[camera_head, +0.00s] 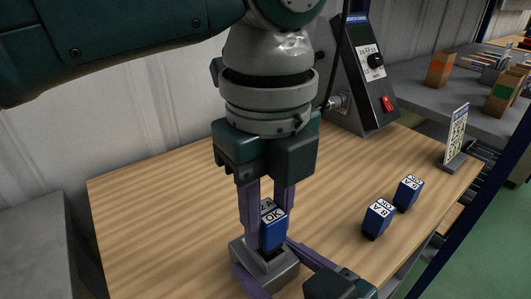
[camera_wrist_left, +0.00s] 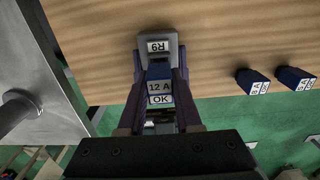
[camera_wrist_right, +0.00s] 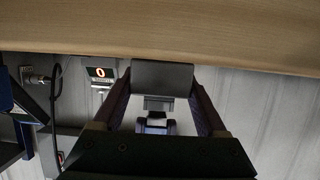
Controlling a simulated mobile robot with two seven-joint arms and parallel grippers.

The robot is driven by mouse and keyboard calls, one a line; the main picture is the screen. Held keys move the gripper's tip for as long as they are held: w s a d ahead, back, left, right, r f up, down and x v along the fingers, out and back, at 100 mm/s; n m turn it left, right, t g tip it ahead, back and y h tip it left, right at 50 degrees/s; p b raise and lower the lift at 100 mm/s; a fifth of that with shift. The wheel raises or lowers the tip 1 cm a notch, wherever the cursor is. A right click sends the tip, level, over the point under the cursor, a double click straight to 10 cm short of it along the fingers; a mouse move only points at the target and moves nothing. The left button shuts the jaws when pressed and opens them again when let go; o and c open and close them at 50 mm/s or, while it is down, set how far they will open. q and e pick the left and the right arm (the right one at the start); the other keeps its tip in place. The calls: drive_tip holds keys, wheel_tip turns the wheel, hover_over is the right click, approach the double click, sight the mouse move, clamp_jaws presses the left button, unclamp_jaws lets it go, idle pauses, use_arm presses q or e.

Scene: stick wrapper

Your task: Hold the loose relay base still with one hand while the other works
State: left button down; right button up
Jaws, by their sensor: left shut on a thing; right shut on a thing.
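The relay base (camera_head: 283,271) is a grey block with a dark opening, on the wooden table near its front. My right gripper (camera_head: 270,268) reaches in from the bottom and is shut on the base, one finger along each side. The right wrist view shows the base (camera_wrist_right: 162,78) between its fingers. My left gripper (camera_head: 268,228) points down above it, shut on a blue relay (camera_head: 272,233) labelled 12 A OK. The relay's lower end is at the base's opening; I cannot tell how deep it sits. The left wrist view shows the relay (camera_wrist_left: 159,88) and the base's label (camera_wrist_left: 159,46).
Two other blue relays (camera_head: 378,217) (camera_head: 408,192) stand on the table to the right. A tester with a red switch (camera_head: 365,80) stands at the back, and a small label stand (camera_head: 456,138) at the right edge. The table's left part is clear.

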sight(267, 210)
use_arm(q)
drive_tip(key=shift+f, duration=0.85)
drive_tip(key=c, duration=0.5)
unclamp_jaws()
wheel_tip(267, 210, up, 12)
drive_tip(key=shift+r, duration=0.1)
use_arm(e)
drive_tip(key=o, duration=1.6)
drive_tip(key=shift+c, duration=0.2)
